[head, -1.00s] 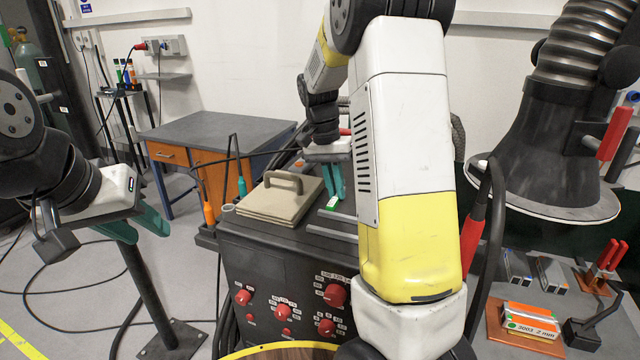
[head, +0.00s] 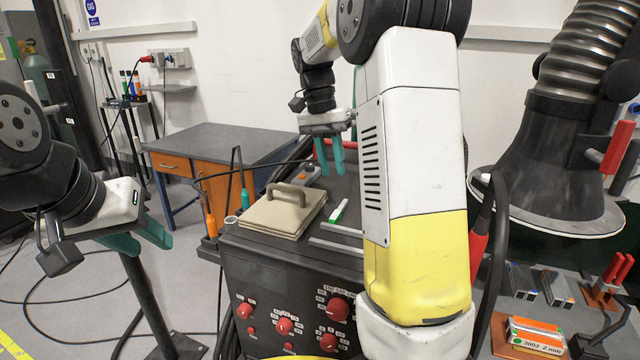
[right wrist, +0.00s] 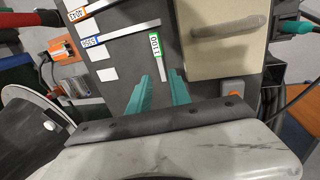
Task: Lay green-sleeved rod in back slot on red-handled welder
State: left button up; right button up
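The green-sleeved rod (head: 339,211) lies on the top of the red-handled welder (head: 262,262), beside the beige handled block. In the right wrist view the rod (right wrist: 156,52) lies crosswise to the orange- and blue-labelled rods, just beyond my fingertips. My right gripper (head: 329,168) is open and empty above and behind it; its fingers also show in the right wrist view (right wrist: 163,85). My left gripper (head: 148,238) is open and empty at the left, away from the welder. My right arm hides the right part of the welder's top.
The beige block (head: 283,215) stands left of the rod. An orange-labelled rod (right wrist: 77,14) and a blue-labelled rod (right wrist: 89,42) lie near white plates. A workbench (head: 215,143) stands behind left; a fume hood (head: 550,170) hangs at right.

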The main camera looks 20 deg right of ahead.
jog(key=s+a+n+t+y, duration=0.2)
jog(key=s+a+n+t, duration=0.1)
jog(key=s, duration=0.8)
jog(key=s+a+r+n+t+y, duration=0.1)
jog(key=s+a+n+t+y, duration=0.1)
jog(key=s, duration=0.8)
jog(key=a+n+t, duration=0.1)
jog(key=n+t, duration=0.1)
jog(key=shift+s+a+r+n, duration=0.2)
jog(key=shift+s+a+n, duration=0.05)
jog(key=shift+s+n, duration=0.15)
jog(key=shift+s+a+f+t, duration=0.1)
jog(key=shift+s+f+t, duration=0.05)
jog(key=shift+t, duration=0.15)
jog(key=c, duration=0.3)
jog(key=w+d+m, duration=0.1)
jog(key=w, duration=0.2)
jog(key=w+d+r+m+g, duration=0.1)
jog(key=w+d, duration=0.1)
jog(key=w, duration=0.2)
jog(key=w+d+m+g, duration=0.1)
jog(key=w, duration=0.2)
jog(key=shift+w+d+r, duration=0.2)
jog(key=shift+d+r, duration=0.05)
jog(key=shift+r, duration=0.1)
jog(key=m+g, duration=0.3)
jog(key=m, duration=0.2)
send_near(346, 201)
jog(key=shift+x, duration=3.85)
